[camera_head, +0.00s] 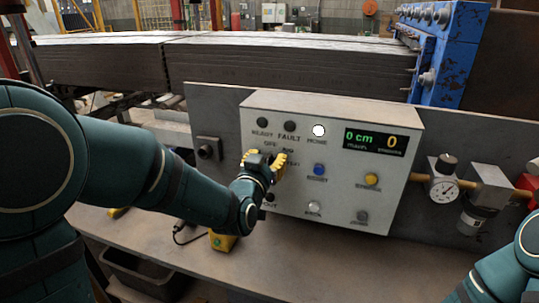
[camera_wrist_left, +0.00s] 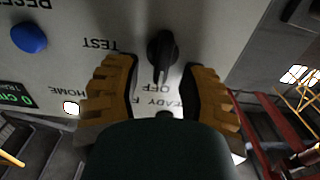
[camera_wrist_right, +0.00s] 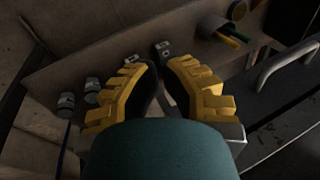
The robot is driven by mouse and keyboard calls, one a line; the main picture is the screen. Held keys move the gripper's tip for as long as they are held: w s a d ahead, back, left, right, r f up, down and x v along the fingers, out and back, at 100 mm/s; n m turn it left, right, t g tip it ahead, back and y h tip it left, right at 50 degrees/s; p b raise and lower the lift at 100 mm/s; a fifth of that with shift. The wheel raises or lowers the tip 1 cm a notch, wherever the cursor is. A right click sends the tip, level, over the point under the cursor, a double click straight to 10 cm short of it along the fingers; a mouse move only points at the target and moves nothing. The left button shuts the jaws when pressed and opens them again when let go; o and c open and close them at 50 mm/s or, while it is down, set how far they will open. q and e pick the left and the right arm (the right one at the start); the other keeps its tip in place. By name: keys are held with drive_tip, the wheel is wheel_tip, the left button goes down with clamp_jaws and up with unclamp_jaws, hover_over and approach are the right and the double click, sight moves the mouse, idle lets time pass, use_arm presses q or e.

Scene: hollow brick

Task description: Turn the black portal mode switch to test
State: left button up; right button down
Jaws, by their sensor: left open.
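The black portal mode switch (camera_wrist_left: 162,52) is a knob on the grey control box (camera_head: 335,182). In the left wrist view its pointer end is toward the OFF label, and the TEST label is to its left. My left gripper (camera_wrist_left: 160,72) is open, with one finger on each side of the switch and a gap to the knob on both sides. In the head view my left gripper (camera_head: 265,163) is in front of the box and hides the switch. My right gripper (camera_wrist_right: 159,72) shows in the right wrist view, its fingertips close together with nothing between them.
A blue button (camera_head: 319,170), a yellow button (camera_head: 371,179) and a lit HOME lamp (camera_head: 319,131) are on the box. A pressure gauge (camera_head: 445,189) stands to its right. A yellow tool (camera_head: 222,241) lies on the bench below. Brick slabs (camera_head: 290,68) are behind.

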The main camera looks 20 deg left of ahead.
use_arm(q)
drive_tip(key=shift+s, duration=0.1)
clamp_jaws()
drive_tip(key=shift+m, duration=0.3)
drive_tip(key=m, duration=0.3)
drive_tip(key=shift+d+m+p, duration=0.3)
drive_tip(key=shift+p, duration=0.05)
drive_tip(key=m, duration=0.4)
drive_tip(key=shift+d+f+m+p, duration=0.1)
drive_tip(key=shift+d+m+p, duration=0.2)
drive_tip(key=shift+p, duration=0.1)
drive_tip(key=shift+d+f+m+p, duration=0.1)
drive_tip(key=shift+f+m+p, duration=0.15)
drive_tip(key=shift+m, duration=1.25)
drive_tip(key=shift+d+f+m+p, duration=0.15)
drive_tip(key=shift+m+p, duration=0.25)
drive_tip(key=shift+m, duration=1.1)
drive_tip(key=shift+a+f+m+p, duration=0.1)
drive_tip(key=shift+f+m+p, duration=0.15)
drive_tip(key=shift+m, duration=1.25)
